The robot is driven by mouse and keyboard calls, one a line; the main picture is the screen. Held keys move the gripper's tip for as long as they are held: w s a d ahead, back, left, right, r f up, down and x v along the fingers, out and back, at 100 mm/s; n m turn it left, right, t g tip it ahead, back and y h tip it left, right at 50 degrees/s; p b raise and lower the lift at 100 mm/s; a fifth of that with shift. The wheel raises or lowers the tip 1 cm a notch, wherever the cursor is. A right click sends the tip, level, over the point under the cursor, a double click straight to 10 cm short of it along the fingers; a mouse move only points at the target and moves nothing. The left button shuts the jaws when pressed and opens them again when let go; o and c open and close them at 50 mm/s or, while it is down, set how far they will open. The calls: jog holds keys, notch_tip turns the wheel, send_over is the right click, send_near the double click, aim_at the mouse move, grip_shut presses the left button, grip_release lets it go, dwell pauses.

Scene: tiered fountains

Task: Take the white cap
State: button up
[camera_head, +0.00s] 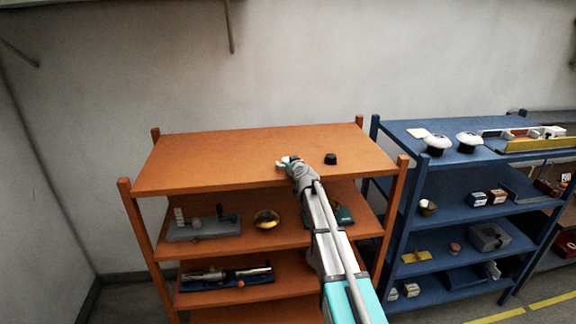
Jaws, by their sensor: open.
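My arm reaches up over the orange shelf unit (230,155), and my gripper (289,162) is low over its top board. The gripper is open. A small white thing (282,163) shows right at the fingertips. It may be the white cap, but it is too small to tell it clearly from the gripper, or whether they touch. A small black cylindrical piece (331,158) stands on the same board, just right of the gripper and apart from it.
Lower orange shelves hold a grey fixture (205,230), a brass-coloured bowl (266,219) and a dark tray (228,277). A blue shelf unit (455,160) stands at right, with two white-domed items (437,141) (469,138) on top. Most of the orange top board is clear.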

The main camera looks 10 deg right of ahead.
dwell(0.5)
jog(key=c, duration=0.9)
